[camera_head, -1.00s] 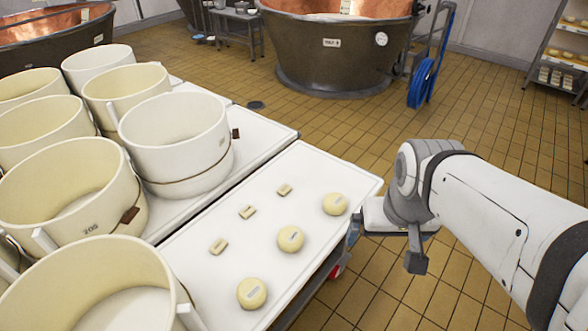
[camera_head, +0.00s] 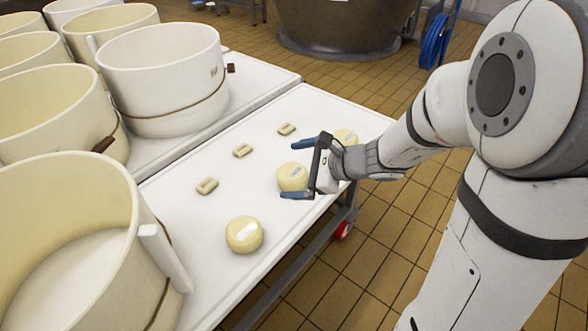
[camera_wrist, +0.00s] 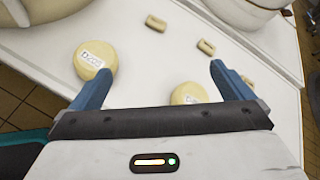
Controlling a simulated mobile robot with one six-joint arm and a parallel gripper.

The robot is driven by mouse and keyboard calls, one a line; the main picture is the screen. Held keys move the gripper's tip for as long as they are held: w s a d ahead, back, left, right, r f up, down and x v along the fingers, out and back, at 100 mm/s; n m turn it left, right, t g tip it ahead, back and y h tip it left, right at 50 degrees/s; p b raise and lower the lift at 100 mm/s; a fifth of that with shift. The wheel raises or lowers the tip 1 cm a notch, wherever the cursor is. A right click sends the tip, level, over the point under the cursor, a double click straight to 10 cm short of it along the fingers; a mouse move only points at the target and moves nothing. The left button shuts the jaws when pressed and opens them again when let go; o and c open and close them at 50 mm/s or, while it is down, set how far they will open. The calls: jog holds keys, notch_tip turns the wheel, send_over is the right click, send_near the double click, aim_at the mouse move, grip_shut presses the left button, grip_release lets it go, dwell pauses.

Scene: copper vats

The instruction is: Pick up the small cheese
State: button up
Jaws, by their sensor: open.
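Three round pale-yellow cheeses stand in a row on the white table (camera_head: 200,240). The near cheese (camera_head: 244,234) has a pale label and also shows in the wrist view (camera_wrist: 96,60). The middle cheese (camera_head: 291,177) is partly behind my gripper (camera_head: 300,170). The far cheese (camera_head: 346,137) is partly hidden by my gripper and wrist. Three much smaller oblong pieces lie in a second row: near (camera_head: 206,186), middle (camera_head: 242,150) and far (camera_head: 286,129). My gripper is open and empty, around the middle cheese in the picture; in the wrist view that cheese (camera_wrist: 188,93) is partly covered by the gripper body.
Large cream tubs (camera_head: 163,75) crowd the adjoining table on the left, close to the oblong pieces. A copper vat (camera_head: 345,25) and a blue hose reel (camera_head: 436,40) stand behind. Tiled floor (camera_head: 340,285) lies open right of the white table.

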aim_at(291, 173)
jog(key=w+d+f+m+t+b, duration=0.1)
jog(key=w+f+m+b, duration=0.1)
jog(key=f, duration=0.3)
jog(key=w+f+m+t+h+b, duration=0.1)
jog(key=w+f+m+t+b, duration=0.1)
jog(key=w+f+m+b, duration=0.1)
jog(key=w+d+f+m+t+b, duration=0.1)
jog(key=w+f+m+b, duration=0.1)
jog(key=w+f+m, duration=0.2)
jog(key=shift+w+d+f+m+t+h, duration=0.15)
jog(key=shift+f+m+t, duration=0.05)
jog(key=shift+f, duration=0.5)
jog(key=shift+w+d+f+m+t+h, duration=0.1)
jog(key=shift+d+f+m+t+h, duration=0.1)
jog(key=shift+f, duration=0.45)
jog(key=b+x, duration=0.1)
jog(key=x, duration=0.1)
jog(key=b+x, duration=0.1)
jog(key=x, duration=0.2)
jog(key=b+x, duration=0.1)
jog(key=x, duration=0.1)
jog(key=shift+w+a+r, duration=0.1)
jog(key=shift+w+r, duration=0.15)
jog(key=shift+w, duration=0.2)
jog(key=shift+c, duration=0.2)
jog(key=c, duration=1.1)
